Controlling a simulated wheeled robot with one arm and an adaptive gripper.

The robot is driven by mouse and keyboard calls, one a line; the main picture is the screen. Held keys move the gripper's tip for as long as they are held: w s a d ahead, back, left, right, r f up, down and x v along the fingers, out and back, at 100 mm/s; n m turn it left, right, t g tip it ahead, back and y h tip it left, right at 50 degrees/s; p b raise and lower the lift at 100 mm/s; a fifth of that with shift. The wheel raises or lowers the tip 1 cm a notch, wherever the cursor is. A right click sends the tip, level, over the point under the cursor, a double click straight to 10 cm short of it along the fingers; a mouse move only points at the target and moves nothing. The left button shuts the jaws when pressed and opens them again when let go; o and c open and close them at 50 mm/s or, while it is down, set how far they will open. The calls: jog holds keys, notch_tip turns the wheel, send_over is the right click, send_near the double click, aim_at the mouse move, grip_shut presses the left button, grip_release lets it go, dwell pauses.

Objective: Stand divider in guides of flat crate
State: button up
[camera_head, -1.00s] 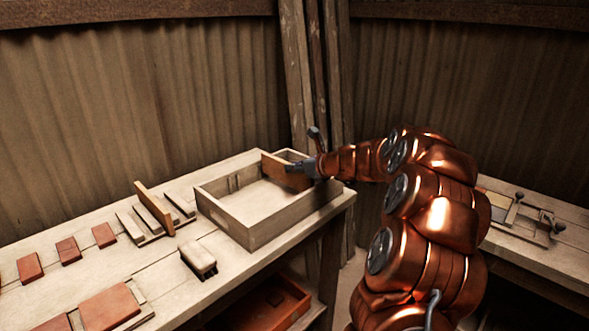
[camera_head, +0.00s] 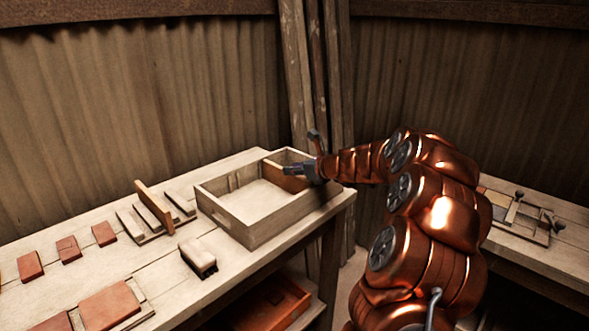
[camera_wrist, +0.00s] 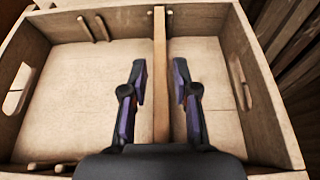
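The wooden divider (camera_head: 283,181) stands upright inside the flat crate (camera_head: 236,223), toward its right end. In the wrist view the divider (camera_wrist: 160,60) runs straight across the crate (camera_wrist: 70,85), and its far end meets the wall between small strips. Another pair of guide strips (camera_wrist: 94,28) on that wall, left of the divider, is empty. My gripper (camera_wrist: 161,82) is open, with one finger on each side of the divider and a visible gap to it. In the head view my gripper (camera_head: 290,169) is over the divider's top edge. The divider's near end is hidden by my gripper.
Left of the crate a rack (camera_head: 150,223) holds another upright board (camera_head: 154,207). A brush-like block (camera_head: 198,257) lies in front of it. Several red tiles (camera_head: 68,250) lie further left. A red bin (camera_head: 268,304) is on the shelf below. The crate floor beside the divider is clear.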

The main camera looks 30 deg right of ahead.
jog(key=shift+o, duration=0.6)
jog(key=shift+r, duration=0.6)
jog(key=v, duration=1.2)
jog(key=shift+p, duration=0.3)
jog(key=shift+f, duration=0.1)
